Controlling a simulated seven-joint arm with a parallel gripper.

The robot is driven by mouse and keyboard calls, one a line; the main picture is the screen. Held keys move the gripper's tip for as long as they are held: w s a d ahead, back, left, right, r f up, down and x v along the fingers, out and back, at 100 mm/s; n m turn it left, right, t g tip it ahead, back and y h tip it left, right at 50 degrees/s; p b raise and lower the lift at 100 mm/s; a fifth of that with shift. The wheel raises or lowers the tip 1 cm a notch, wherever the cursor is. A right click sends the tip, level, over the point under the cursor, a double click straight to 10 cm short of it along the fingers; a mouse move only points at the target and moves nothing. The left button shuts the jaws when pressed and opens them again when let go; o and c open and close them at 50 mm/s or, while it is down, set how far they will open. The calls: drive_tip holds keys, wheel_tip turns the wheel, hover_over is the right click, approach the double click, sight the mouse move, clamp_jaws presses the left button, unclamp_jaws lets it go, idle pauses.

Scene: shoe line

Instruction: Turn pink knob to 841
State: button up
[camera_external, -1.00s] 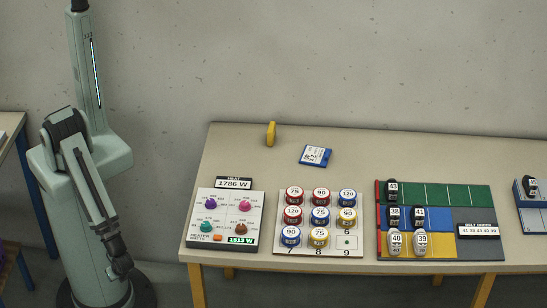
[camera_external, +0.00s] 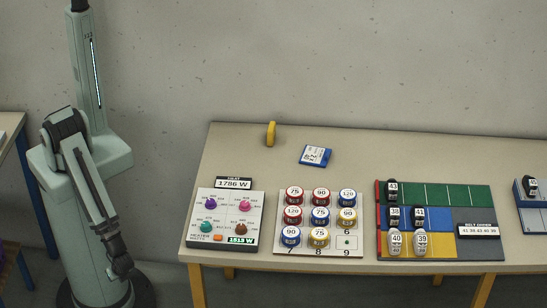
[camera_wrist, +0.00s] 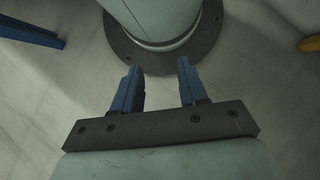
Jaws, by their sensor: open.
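The pink knob (camera_external: 245,205) is at the upper right of the white heater panel (camera_external: 256,217) at the table's left end. The panel also has a purple knob (camera_external: 211,203), a teal knob (camera_external: 206,227) and a brown knob (camera_external: 241,229). A display above the panel (camera_external: 233,183) reads 1786 W; a green one at its bottom (camera_external: 241,240) reads 1513 W. The knob's setting is too small to read. My gripper hangs beside my base, left of the table and away from the panel. In the wrist view its blue fingers (camera_wrist: 158,88) are apart, with nothing between them.
Right of the panel is a board (camera_external: 280,252) of numbered red, blue and yellow round pieces. Further right is a green, blue and yellow shoe board (camera_external: 455,196). A yellow object (camera_external: 271,134) and a blue-edged card (camera_external: 315,155) lie at the back. Free tabletop surrounds them.

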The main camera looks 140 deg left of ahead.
drive_tip(key=shift+o, duration=0.7)
drive_tip(key=shift+w, duration=0.1)
drive_tip(key=shift+o, duration=0.5)
drive_tip(key=shift+w, duration=0.35)
drive_tip(key=w+d+r+t, duration=0.1)
drive_tip(key=w+r, duration=0.2)
drive_tip(key=w, duration=0.6)
drive_tip(key=w+d+r+n+t, duration=0.1)
drive_tip(key=w+r+t, duration=0.15)
drive_tip(key=w, duration=0.65)
drive_tip(key=w+d+r+t, duration=0.1)
drive_tip(key=w+r, duration=0.2)
drive_tip(key=w, duration=0.6)
drive_tip(key=w+r+n+t+h, duration=0.1)
drive_tip(key=w+r+t+h, duration=0.15)
drive_tip(key=w+r, duration=2.05)
wheel_tip(320, 180, up, 28)
drive_tip(key=n+y, duration=0.3)
drive_tip(key=n, duration=0.9)
hover_over(245, 203)
drive_tip(key=shift+g, duration=0.4)
wheel_tip(245, 203, down, 14)
drive_tip(key=shift+r, duration=0.15)
